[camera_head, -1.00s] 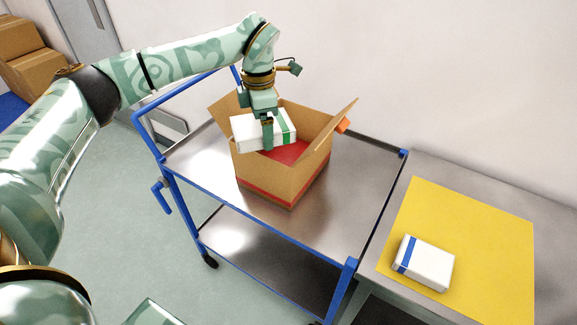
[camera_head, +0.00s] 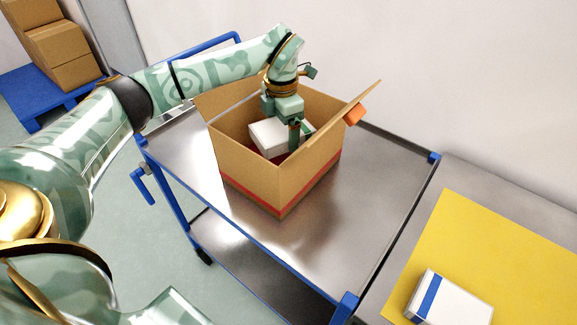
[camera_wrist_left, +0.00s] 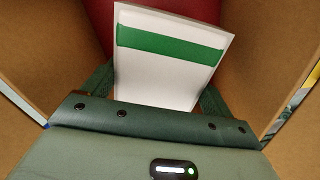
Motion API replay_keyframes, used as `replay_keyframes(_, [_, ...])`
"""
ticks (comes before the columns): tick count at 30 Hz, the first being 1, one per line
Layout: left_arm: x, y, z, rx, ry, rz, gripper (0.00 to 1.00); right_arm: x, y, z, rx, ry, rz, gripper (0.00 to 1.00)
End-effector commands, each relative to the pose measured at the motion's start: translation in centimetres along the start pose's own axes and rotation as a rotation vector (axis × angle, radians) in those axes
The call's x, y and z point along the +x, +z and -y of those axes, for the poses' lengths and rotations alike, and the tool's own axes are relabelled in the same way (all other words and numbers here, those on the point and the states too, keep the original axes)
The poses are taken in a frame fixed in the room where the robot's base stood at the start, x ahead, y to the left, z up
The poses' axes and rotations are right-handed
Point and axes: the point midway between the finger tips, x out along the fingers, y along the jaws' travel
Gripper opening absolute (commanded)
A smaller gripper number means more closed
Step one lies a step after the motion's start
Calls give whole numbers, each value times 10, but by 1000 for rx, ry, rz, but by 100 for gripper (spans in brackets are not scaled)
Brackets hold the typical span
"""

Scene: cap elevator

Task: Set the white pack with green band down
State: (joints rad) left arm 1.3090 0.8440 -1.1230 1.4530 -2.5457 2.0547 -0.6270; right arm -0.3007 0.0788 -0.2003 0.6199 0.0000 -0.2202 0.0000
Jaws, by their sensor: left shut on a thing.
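The white pack with green band (camera_head: 269,136) is inside the open cardboard box (camera_head: 250,172), below its rim. My left gripper (camera_head: 295,137) reaches down into the box and is shut on the pack. In the left wrist view the pack (camera_wrist_left: 165,75) sits between the two fingers, its green band across the far end. The red bottom of the box (camera_wrist_left: 192,10) shows beyond it. I cannot tell whether the pack touches the bottom. My right gripper is not in view.
The box stands on a metal cart (camera_head: 350,225) with blue rails. An orange piece (camera_head: 355,114) is at the box's right flap. A white pack with blue band (camera_head: 450,302) lies on a yellow mat (camera_head: 500,255) at the right. Brown boxes (camera_head: 62,52) stand at the far left.

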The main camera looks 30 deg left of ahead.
Motion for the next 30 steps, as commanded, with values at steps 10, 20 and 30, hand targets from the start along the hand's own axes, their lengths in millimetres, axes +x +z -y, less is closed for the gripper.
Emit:
replay_keyframes(10, [60, 0, 0, 1, -1, 0, 49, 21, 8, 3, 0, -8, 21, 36])
replay_keyframes(20, [95, 0, 1, 1, -1, 0, 49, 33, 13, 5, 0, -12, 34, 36])
replay_keyframes(30, [96, 0, 0, 2, 0, -1, 100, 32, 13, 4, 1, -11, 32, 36])
